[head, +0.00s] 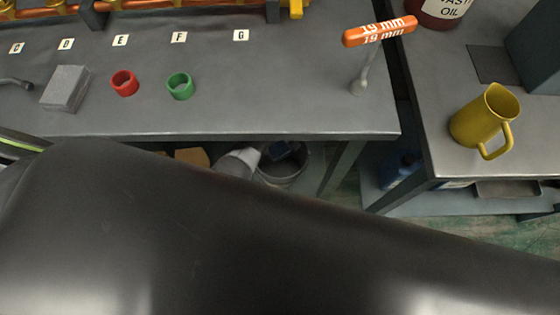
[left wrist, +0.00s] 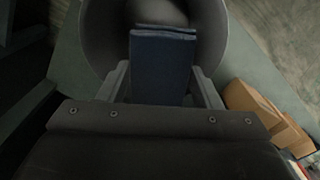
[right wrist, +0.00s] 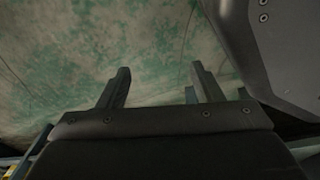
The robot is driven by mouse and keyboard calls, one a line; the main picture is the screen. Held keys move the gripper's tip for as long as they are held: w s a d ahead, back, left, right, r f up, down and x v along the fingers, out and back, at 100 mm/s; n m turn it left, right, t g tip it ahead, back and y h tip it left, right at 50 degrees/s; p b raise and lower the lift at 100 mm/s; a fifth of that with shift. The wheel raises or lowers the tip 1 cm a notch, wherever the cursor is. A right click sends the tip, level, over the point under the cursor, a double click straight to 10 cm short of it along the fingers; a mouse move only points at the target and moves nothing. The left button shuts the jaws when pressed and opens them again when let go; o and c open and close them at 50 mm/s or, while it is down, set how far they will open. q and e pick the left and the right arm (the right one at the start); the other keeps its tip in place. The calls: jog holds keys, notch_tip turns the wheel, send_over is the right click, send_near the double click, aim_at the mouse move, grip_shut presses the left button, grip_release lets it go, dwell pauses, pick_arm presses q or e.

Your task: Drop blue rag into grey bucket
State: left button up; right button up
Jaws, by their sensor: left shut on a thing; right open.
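The dark blue rag (left wrist: 162,65) is folded and held between the two fingers of my left gripper (left wrist: 163,82). In the left wrist view the rag hangs over the open mouth of the grey bucket (left wrist: 100,38). The bucket (head: 284,178) also shows in the head view, below the front edge of the bench, with the rag (head: 283,150) at its top. My left gripper (head: 264,153) is partly hidden by the bench edge there. My right gripper (right wrist: 161,84) is open and empty above the green-stained floor, far from the rag.
The grey bench (head: 220,105) overhangs the bucket. Cardboard boxes (left wrist: 262,112) stand beside the bucket. A bench leg (head: 343,170) is to its right. A yellow jug (head: 484,120) stands on the right table. My own dark arm covers much of the lower head view.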

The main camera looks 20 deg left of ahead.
pick_arm(q)
notch_tip(320, 180, down, 2)
jog(key=shift+f+b, duration=0.1)
jog(key=shift+b, duration=0.6)
jog(key=shift+f+b, duration=0.25)
jog(key=shift+b, duration=0.1)
pick_arm(e)
jog(key=shift+w+f, duration=0.65)
jog(key=shift+w, duration=0.25)
pick_arm(q)
jog(key=o, duration=1)
jog(key=shift+r, duration=0.1)
pick_arm(e)
jog(key=shift+r, duration=0.1)
pick_arm(q)
jog(key=shift+r, duration=0.3)
notch_tip(320, 180, up, 11)
jog(key=p, duration=0.4)
jog(key=shift+r, duration=0.15)
pick_arm(e)
jog(key=shift+s+r, duration=0.85)
jog(key=shift+s, duration=0.25)
